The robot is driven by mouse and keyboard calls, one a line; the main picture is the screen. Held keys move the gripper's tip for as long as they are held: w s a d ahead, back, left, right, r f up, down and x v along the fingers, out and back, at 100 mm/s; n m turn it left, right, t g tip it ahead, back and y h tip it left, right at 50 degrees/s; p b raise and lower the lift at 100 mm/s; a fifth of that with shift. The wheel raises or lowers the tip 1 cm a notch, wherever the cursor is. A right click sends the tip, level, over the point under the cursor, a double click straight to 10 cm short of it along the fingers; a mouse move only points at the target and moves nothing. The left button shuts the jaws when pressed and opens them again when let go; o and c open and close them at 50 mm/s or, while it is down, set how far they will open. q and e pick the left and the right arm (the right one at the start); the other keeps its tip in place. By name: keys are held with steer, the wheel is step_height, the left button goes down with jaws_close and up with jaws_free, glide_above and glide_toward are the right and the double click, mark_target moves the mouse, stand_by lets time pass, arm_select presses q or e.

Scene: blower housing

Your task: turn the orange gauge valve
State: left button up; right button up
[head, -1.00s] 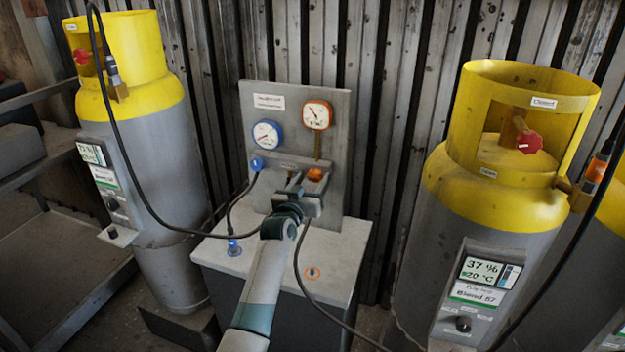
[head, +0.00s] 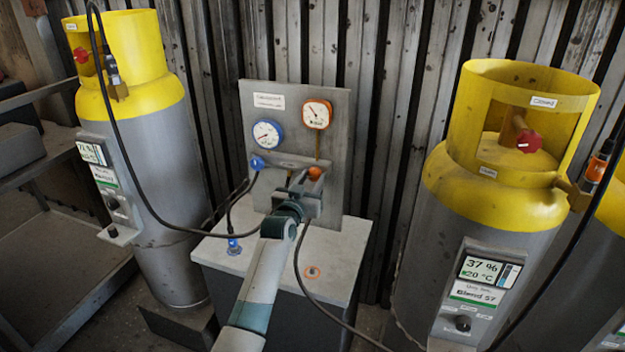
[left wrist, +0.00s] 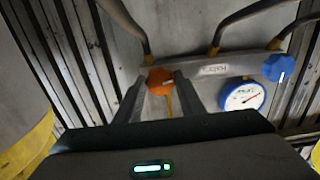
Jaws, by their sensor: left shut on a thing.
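The orange gauge valve (head: 315,173) is a round knob on the grey panel (head: 334,150), below the orange-rimmed gauge (head: 317,114). My left gripper (head: 307,183) reaches it from the front and partly covers it. In the left wrist view the orange knob (left wrist: 160,80) sits between the two fingertips (left wrist: 158,84), and the gripper is shut on it. The panel appears turned over in that view. The needle of the orange-rimmed gauge is too small to read surely. My right gripper is not in view.
A blue valve (head: 257,163) and blue-rimmed gauge (head: 267,134) are left of the orange ones. Black hoses hang around the grey stand (head: 340,235). Yellow-topped cylinders stand left (head: 150,180) and right (head: 425,250), with a corrugated wall behind.

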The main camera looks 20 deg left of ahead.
arm_select(q)
steer(key=m, duration=0.5)
steer(key=shift+m, duration=0.4)
steer(key=m, duration=0.4)
steer(key=shift+m+p, duration=0.3)
steer(key=shift+p, duration=0.05)
steer(key=m, duration=0.5)
steer(key=shift+a+r+p, duration=0.1)
steer(key=shift+p, duration=0.2)
steer(key=m, duration=0.5)
steer(key=shift+p, duration=0.4)
steer(key=o, duration=1)
steer(key=shift+o, duration=0.2)
steer(key=shift+s, duration=0.15)
